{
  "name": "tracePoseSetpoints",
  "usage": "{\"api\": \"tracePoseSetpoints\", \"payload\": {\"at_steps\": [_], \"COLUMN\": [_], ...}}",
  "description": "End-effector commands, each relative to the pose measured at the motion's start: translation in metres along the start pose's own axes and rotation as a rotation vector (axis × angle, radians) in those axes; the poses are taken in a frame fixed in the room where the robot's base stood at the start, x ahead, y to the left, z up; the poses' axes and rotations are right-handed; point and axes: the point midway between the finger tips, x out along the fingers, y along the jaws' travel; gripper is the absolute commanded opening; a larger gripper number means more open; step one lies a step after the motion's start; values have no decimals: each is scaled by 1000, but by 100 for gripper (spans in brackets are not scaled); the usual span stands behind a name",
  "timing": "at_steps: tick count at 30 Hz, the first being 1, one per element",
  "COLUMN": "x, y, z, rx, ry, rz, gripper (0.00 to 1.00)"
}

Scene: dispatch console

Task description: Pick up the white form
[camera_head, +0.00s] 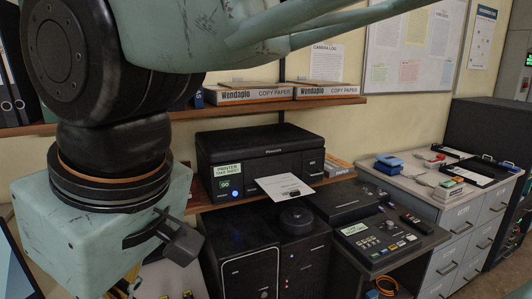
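The white form (284,187) is a sheet with a few printed lines, sticking out at the front of a black printer (250,151). A small dark object shows at its lower edge. The printer carries a green and white label reading "PRINTER TAKE SHEET" (228,170) and a lit blue button. My arm's wrist is at the lower left, to the left of the printer and apart from the form. The fingers of my gripper cannot be made out in this view.
Dark computer towers (245,262) stand below the form. A control console (386,238) is to the right. A shelf (290,105) with copy paper boxes (248,92) runs above the printer. A grey drawer cabinet (462,220) with trays and tools on top stands at the right.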

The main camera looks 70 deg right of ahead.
Motion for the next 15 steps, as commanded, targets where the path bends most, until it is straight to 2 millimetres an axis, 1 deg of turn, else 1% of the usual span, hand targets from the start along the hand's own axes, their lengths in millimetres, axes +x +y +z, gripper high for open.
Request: {"api": "tracePoseSetpoints", "payload": {"at_steps": [1, 2, 15], "x": [0, 0, 0], "y": [0, 0, 0], "z": [0, 0, 0], "rx": [0, 0, 0], "ry": [0, 0, 0], "rz": [0, 0, 0], "gripper": [5, 7, 47]}}
